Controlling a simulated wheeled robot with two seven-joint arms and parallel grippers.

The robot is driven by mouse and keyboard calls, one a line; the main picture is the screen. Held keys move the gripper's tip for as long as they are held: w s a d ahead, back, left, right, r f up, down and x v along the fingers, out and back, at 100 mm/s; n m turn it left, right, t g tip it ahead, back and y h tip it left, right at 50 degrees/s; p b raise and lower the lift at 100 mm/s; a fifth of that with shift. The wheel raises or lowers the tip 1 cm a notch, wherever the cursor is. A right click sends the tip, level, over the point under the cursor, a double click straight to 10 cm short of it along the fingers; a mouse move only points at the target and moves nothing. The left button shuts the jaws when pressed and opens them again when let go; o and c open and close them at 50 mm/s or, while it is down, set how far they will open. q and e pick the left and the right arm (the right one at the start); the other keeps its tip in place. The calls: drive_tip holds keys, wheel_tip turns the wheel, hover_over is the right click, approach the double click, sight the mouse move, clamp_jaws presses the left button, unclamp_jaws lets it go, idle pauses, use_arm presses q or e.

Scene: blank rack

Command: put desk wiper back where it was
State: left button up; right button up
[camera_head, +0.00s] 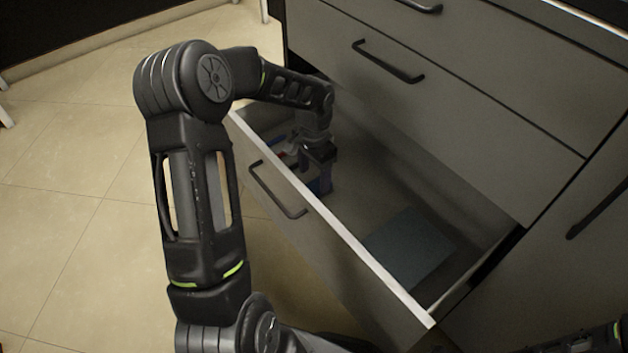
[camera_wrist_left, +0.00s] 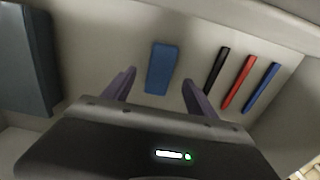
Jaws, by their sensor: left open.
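The desk wiper appears to be the blue block (camera_wrist_left: 162,68), lying flat on the drawer floor in the left wrist view. My left gripper (camera_wrist_left: 158,84) is open, with one finger to each side of the block in that picture. I cannot tell whether the fingers touch it. In the head view my left gripper (camera_head: 319,168) reaches down into the open drawer (camera_head: 345,232), near its left end. The wiper is mostly hidden by the gripper there. My right gripper is not in view; only part of my right arm shows at the bottom right corner.
A black marker (camera_wrist_left: 216,70), a red marker (camera_wrist_left: 238,82) and a blue marker (camera_wrist_left: 261,87) lie beside the block. A dark grey-blue flat object (camera_head: 412,248) lies toward the drawer's right end. The drawer's middle is clear. Shut drawers (camera_head: 450,85) stand above.

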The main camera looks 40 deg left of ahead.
sight(314, 187)
use_arm(q)
wheel_tip(314, 187, up, 6)
drive_tip(key=p, duration=0.1)
drive_tip(key=shift+r, duration=0.2)
idle(0.5)
